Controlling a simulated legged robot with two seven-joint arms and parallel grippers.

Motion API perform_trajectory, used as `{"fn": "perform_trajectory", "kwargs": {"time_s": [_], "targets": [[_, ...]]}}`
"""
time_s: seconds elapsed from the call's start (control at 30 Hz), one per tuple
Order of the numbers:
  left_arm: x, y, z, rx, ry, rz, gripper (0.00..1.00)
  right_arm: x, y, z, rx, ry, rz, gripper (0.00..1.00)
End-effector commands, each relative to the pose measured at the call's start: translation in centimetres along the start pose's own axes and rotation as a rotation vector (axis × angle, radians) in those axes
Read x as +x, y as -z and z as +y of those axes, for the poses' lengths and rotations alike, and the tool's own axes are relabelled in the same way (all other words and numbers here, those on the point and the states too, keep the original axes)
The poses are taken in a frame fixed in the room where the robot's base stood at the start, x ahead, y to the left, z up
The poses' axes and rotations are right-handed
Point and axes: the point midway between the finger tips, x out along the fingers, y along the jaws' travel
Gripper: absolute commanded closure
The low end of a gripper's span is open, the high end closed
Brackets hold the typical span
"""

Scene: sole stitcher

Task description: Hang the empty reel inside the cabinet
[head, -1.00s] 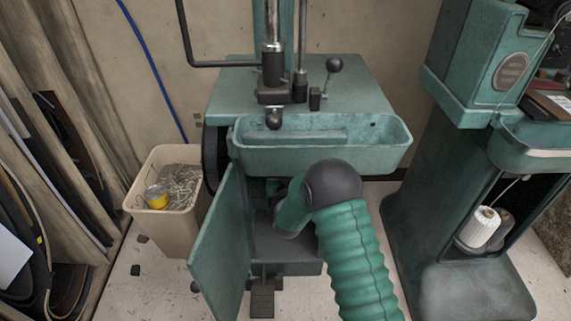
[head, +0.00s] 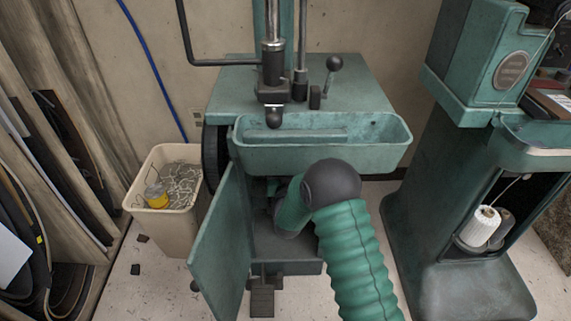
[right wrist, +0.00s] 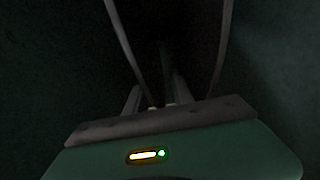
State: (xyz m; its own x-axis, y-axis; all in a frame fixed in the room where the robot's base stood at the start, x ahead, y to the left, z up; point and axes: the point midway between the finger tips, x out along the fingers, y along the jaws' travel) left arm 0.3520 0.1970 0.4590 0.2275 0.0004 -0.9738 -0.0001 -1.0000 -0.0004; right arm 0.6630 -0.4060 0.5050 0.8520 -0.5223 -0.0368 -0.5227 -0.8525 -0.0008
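The green cabinet (head: 300,267) stands with its door (head: 219,240) swung open to the left. My right arm, in its green ribbed sleeve, reaches into the opening, and its dark elbow joint hides much of the inside. My right gripper (right wrist: 168,15) shows in the right wrist view in the dark interior. Its two fingers stand apart, and I make out nothing between them. No reel can be made out inside the cabinet. A small yellow reel-like object (head: 156,197) lies in the beige bin (head: 160,226). My left gripper is not in view.
A green trough (head: 320,158) and machine column sit above the opening. The bin, holding tangled wire scraps, stands left of the door. Another green machine (head: 455,230) with a white thread cone (head: 481,227) stands on the right. Boards lean at far left.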

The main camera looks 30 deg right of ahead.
Motion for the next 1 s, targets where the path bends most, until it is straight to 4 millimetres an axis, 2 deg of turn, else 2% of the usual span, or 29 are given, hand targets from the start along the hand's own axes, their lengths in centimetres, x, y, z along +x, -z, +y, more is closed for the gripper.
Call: {"fn": "perform_trajectory", "kwargs": {"time_s": [0.27,0.37,0.6,0.8,1.0], "targets": [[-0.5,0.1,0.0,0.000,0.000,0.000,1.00,-0.7,0.0,-0.1,-0.001,0.001,-0.006,0.71],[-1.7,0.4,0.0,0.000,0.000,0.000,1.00,-2.5,0.3,-0.1,-0.003,0.001,-0.007,0.71],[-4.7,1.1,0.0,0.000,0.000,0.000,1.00,-9.5,0.4,-0.1,-0.003,0.004,-0.009,0.71],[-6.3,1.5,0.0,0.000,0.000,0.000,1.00,-14.6,0.1,-0.1,-0.003,0.003,-0.007,0.71],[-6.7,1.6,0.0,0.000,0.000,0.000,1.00,-16.8,-0.1,0.0,-0.001,0.001,-0.003,0.71]]}}
